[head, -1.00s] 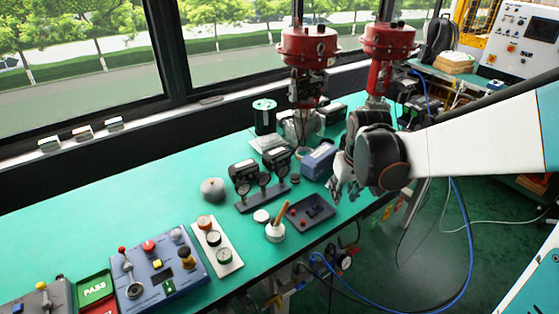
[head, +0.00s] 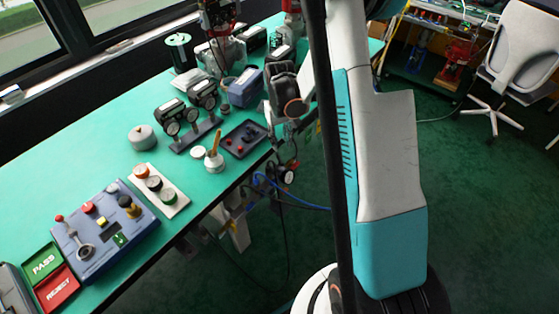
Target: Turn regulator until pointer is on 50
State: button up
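A small round gauge (head: 289,175), likely on the regulator, hangs just below the table's front edge, with blue and dark hoses close by. It is too small for its pointer or numbers to be read. My gripper (head: 286,132) is at the table's front edge, above the gauge and apart from it as far as I can see. Its fingers are small and partly hidden by my wrist, so I cannot tell how far they are open. A stand with several dark gauges (head: 190,132) sits on the table to the left.
The green table (head: 95,160) holds a dark tray (head: 244,139), a white pot with a stick (head: 214,155), a blue control box (head: 105,228) and a blue-grey box (head: 243,88). Hoses hang below the front edge. Green floor (head: 480,200) is open at right; an office chair (head: 520,60) stands beyond.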

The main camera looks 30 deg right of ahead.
aim_at(280, 159)
notch_tip(280, 159, down, 11)
jog(key=b, duration=0.3)
grip_shut()
